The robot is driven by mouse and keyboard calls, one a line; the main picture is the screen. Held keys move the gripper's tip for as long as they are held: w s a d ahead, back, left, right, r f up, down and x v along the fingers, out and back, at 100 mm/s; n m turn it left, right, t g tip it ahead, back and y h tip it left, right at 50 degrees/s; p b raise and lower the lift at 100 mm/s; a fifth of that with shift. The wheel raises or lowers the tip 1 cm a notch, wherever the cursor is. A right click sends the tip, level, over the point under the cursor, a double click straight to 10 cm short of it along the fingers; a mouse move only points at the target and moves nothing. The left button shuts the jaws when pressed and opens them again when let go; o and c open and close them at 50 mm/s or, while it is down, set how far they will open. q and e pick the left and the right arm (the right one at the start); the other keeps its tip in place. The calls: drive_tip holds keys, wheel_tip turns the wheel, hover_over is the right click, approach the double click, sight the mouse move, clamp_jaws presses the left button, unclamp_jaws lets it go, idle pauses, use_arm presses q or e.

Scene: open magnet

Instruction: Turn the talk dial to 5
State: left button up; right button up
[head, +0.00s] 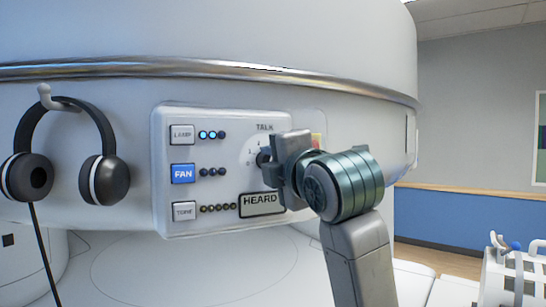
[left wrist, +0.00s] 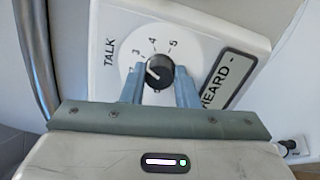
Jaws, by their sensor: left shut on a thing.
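The talk dial is a round black knob on a white scale under the word TALK, on the control panel. In the head view the talk dial (head: 262,158) is partly hidden behind my left gripper (head: 272,172). In the left wrist view the talk dial (left wrist: 160,68) sits between the two fingers of my left gripper (left wrist: 159,86), which is shut on it. The numbers 3, 4 and 5 show above the knob. Its white pointer mark lies on its left side, toward the 3 side; the exact reading is unclear. My right gripper is not in view.
The panel (head: 210,128) also bears LAMP (head: 182,135), lit blue FAN (head: 183,173) and TONE (head: 184,211) buttons with small lights, and a HEARD sign (head: 262,203). Headphones (head: 105,181) hang on a hook at the left. A small white stand (head: 497,275) is at the lower right.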

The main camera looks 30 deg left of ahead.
use_arm(q)
drive_tip(key=shift+f+m+h+p, duration=0.1)
drive_tip(key=shift+m+h+p, duration=0.3)
drive_tip(key=shift+m+p, duration=4.65)
drive_tip(key=shift+o, duration=0.2)
drive_tip(key=m+b, duration=0.5)
drive_tip(key=o, duration=1)
drive_tip(key=shift+c, duration=0.2)
